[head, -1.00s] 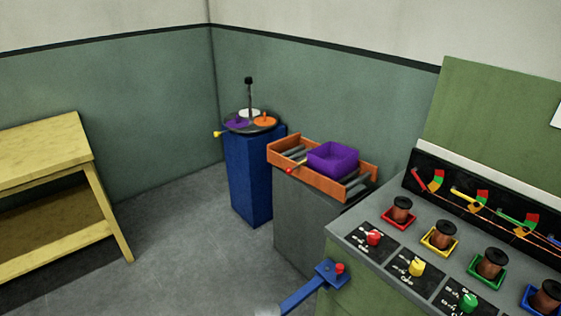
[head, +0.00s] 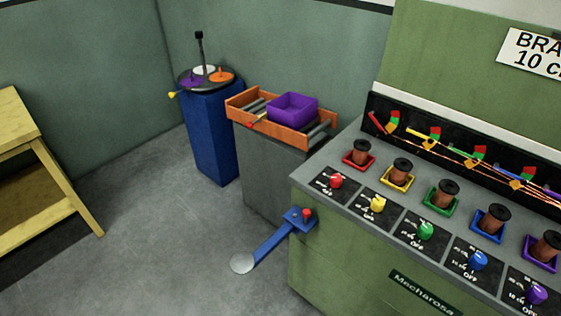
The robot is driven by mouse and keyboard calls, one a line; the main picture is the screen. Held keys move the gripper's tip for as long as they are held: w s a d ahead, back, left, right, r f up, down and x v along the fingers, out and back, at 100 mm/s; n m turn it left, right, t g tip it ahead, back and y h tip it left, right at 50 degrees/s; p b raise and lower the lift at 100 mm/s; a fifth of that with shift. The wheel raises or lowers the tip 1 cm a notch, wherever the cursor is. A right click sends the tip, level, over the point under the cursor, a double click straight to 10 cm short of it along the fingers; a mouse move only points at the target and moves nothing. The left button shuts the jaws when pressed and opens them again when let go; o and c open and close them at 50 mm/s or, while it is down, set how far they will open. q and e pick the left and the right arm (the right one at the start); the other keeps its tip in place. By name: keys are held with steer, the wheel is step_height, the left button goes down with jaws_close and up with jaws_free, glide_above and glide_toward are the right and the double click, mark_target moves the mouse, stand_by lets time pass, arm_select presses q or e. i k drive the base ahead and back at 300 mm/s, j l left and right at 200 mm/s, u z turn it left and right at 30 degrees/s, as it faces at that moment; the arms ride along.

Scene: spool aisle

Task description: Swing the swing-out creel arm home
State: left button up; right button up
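The swing-out creel arm is a blue bar (head: 272,241) at the left corner of the green machine (head: 345,258). It sticks out from the machine toward the lower left over the floor. Its inner end is a blue bracket with a red knob (head: 306,213) on top. Its outer end carries a round grey disc (head: 242,263). Neither of my grippers is in the head view.
A grey stand with an orange roller tray (head: 238,112) and purple bin (head: 292,108) stands behind the arm. A blue pedestal (head: 212,137) with a round turntable is beyond. A yellow wooden table (head: 22,132) is at left. Grey floor (head: 150,230) between is clear.

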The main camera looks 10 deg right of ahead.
mark_target(241, 262)
steer(key=j+z, duration=0.15)
steer(key=z, duration=0.25)
steer(key=i+j+z, duration=0.1)
steer(key=z, duration=0.35)
steer(key=j+z, duration=0.5)
steer(key=z, duration=0.35)
steer(key=k+j+z, duration=0.1)
steer(key=j, duration=0.35)
steer(key=k+j+z, duration=0.1)
steer(key=j, duration=0.3)
steer(key=k+j+z, duration=0.1)
steer(key=j, duration=0.3)
steer(key=k+j+z, duration=0.15)
steer(key=j, duration=0.25)
steer(key=k+j+z, duration=0.1)
steer(key=j, duration=0.3)
steer(key=i, duration=0.3)
